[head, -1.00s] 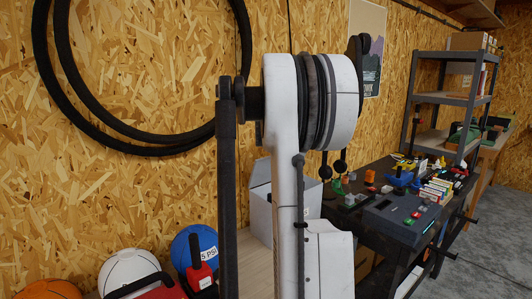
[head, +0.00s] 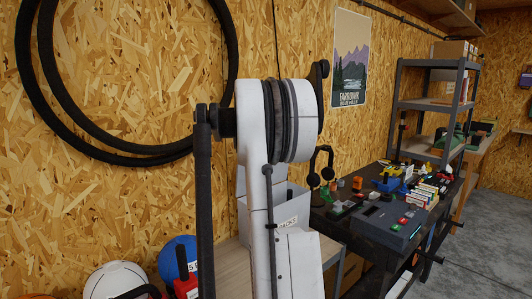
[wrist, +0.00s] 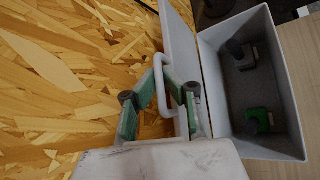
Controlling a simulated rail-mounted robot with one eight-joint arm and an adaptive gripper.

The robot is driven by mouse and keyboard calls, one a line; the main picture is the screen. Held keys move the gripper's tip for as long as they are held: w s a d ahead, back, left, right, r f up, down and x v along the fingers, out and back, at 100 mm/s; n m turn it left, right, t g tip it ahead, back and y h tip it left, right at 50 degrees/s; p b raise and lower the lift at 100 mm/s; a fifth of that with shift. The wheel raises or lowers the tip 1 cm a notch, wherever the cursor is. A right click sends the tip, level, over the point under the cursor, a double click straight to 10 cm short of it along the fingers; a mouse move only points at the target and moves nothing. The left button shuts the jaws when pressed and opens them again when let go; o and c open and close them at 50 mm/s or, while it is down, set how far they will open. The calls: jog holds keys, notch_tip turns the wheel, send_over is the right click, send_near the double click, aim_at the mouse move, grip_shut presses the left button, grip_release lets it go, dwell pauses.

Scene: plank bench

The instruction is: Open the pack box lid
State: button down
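The pack box (wrist: 250,148) is a light grey open-topped box, seen from above in the wrist view. Its lid (wrist: 180,40) stands raised along the box's left side, beside the wall. A grey loop handle (wrist: 160,92) is on the lid's left face. The exact contact is partly hidden. In the head view the box (head: 291,205) stands on the bench behind my arm, which hides part of it; the gripper is not visible there.
Inside the box are a dark item (wrist: 240,52) and a green-and-dark item (wrist: 257,120). The chipboard wall (wrist: 60,90) is close on the left. A blue ball (head: 176,252) and white ball (head: 112,278) are at lower left. A cluttered dark table (head: 352,228) is at right.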

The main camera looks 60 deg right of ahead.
jog(key=c, duration=2.1)
grip_release()
jog(key=shift+s+r, duration=0.15)
jog(key=shift+r, duration=0.05)
jog(key=shift+f, duration=0.1)
jog(key=shift+a, duration=0.1)
jog(key=v, duration=1.2)
